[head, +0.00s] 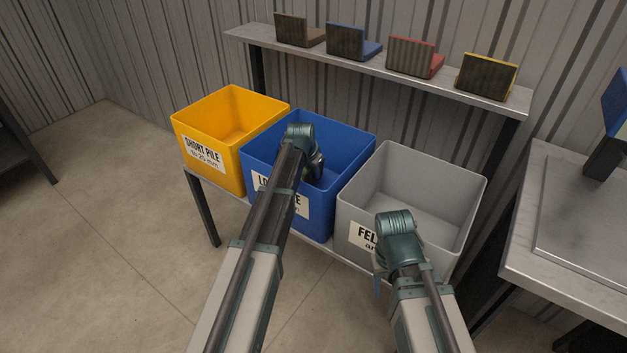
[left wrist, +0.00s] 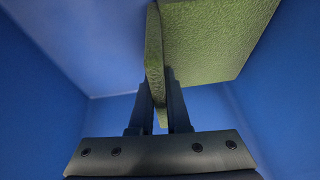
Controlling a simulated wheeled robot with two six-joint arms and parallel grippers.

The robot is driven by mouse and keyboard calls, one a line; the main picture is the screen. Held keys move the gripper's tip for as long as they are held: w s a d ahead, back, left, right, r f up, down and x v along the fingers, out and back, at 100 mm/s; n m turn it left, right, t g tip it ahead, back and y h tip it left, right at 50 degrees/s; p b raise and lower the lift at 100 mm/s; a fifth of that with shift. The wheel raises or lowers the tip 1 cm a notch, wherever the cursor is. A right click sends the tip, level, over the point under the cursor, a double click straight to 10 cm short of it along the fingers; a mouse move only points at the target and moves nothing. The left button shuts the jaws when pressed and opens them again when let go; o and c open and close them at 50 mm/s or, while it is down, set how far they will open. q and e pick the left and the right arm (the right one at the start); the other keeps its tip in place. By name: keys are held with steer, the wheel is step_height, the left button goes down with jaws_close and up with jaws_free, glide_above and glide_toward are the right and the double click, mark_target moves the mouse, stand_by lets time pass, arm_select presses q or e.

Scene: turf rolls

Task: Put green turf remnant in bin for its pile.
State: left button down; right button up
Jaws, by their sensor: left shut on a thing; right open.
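The green turf remnant (left wrist: 212,45) shows in the left wrist view, with a thin upright part between the fingers and a broad flat part to the right. My left gripper (left wrist: 157,105) is shut on the thin part, with blue bin walls around it. In the head view my left gripper (head: 318,168) reaches into the blue bin (head: 349,143), whose label is partly hidden by my arm; the turf is hidden there. The yellow bin (head: 207,157) reads "SHORT PILE to 20 mm". The grey bin (head: 456,193) has a label starting "FEL". My right gripper (head: 378,283) is in front of the grey bin, mostly hidden.
The bins stand side by side on a low bench. A grey worktable (head: 560,230) stands at the right. The yellow and grey bins look empty where visible. Open floor (head: 110,240) lies at the left.

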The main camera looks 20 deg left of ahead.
arm_select(q)
steer(key=shift+f, duration=0.55)
steer(key=shift+r, duration=0.15)
arm_select(e)
steer(key=shift+f, duration=0.4)
arm_select(q)
steer(key=c, duration=0.9)
jaws_free()
arm_select(e)
steer(key=shift+f, duration=0.15)
arm_select(q)
steer(key=p+v, duration=1.1)
steer(key=v, duration=0.1)
arm_select(e)
step_height(320, 180, up, 11)
steer(key=shift+r, duration=0.2)
